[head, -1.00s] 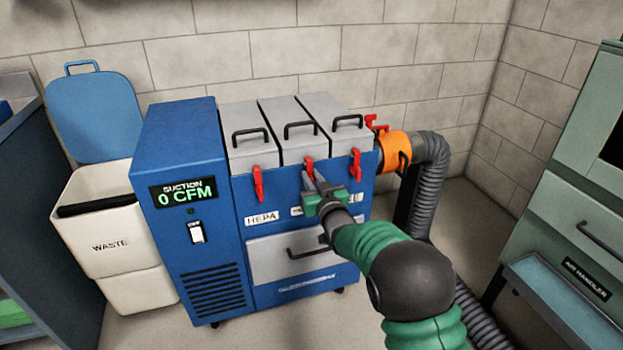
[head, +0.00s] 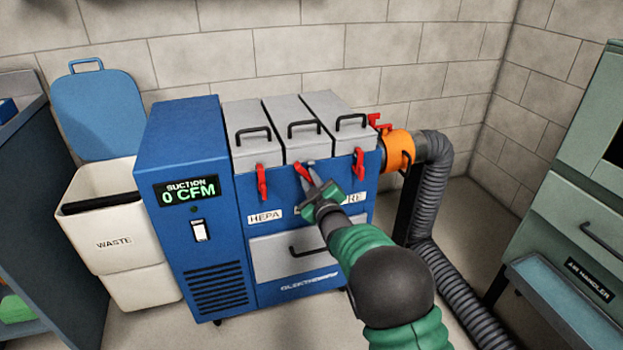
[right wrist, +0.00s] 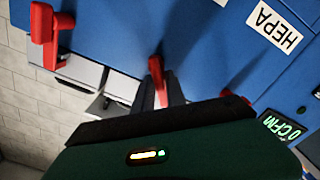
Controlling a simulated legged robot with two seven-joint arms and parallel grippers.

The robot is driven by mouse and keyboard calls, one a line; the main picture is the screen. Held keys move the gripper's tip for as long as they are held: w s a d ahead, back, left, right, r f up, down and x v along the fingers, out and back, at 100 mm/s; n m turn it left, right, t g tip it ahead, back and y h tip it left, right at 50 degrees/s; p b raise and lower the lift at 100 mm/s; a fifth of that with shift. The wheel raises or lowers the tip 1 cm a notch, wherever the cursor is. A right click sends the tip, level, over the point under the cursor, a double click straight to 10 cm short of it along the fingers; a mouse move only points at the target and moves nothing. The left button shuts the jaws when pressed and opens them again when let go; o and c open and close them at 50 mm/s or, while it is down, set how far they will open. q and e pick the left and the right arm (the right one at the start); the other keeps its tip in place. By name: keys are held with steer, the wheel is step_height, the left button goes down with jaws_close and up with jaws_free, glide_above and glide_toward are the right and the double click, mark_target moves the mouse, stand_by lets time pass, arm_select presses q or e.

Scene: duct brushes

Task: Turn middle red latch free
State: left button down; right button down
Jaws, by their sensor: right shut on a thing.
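The middle red latch (head: 299,172) is on the front of the blue suction unit, below the middle grey lid. In the head view it leans with its top toward the left. My right gripper (head: 311,178) is shut on it; its fingers partly hide the latch. In the right wrist view the middle latch (right wrist: 157,80) shows between the dark fingers (right wrist: 160,92). The left red latch (head: 262,182) and right red latch (head: 359,164) hang about upright on either side, apart from the gripper. My left gripper is not in view.
The blue suction unit (head: 185,140) reads 0 CFM. Three grey lids with black handles top it; a grey drawer (head: 270,262) is below. An orange collar (head: 397,150) and grey hose (head: 432,185) stand at right, a white waste bin (head: 105,215) at left.

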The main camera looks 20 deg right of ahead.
steer(key=shift+a+f+n, duration=0.2)
steer(key=shift+f+n, duration=0.2)
steer(key=shift+n, duration=1.35)
steer(key=shift+a+f+n, duration=0.25)
steer(key=shift+f+n, duration=0.15)
steer(key=shift+n, duration=1.3)
steer(key=shift+a+f+n, duration=0.2)
steer(key=shift+f+n, duration=0.2)
steer(key=shift+n, duration=1.35)
steer(key=shift+s+f, duration=0.1)
steer(key=shift+f, duration=0.05)
steer(key=c, duration=1.5)
jaws_free()
steer(key=shift+r, duration=0.25)
steer(key=s+p, duration=0.2)
steer(key=s, duration=0.3)
steer(key=s+p, duration=0.1)
steer(key=s, duration=0.5)
steer(key=s+p, duration=0.2)
steer(key=s, duration=0.3)
steer(key=shift+s+d+f+p, duration=0.1)
steer(key=shift+s+d+p, duration=0.2)
steer(key=shift+s, duration=0.1)
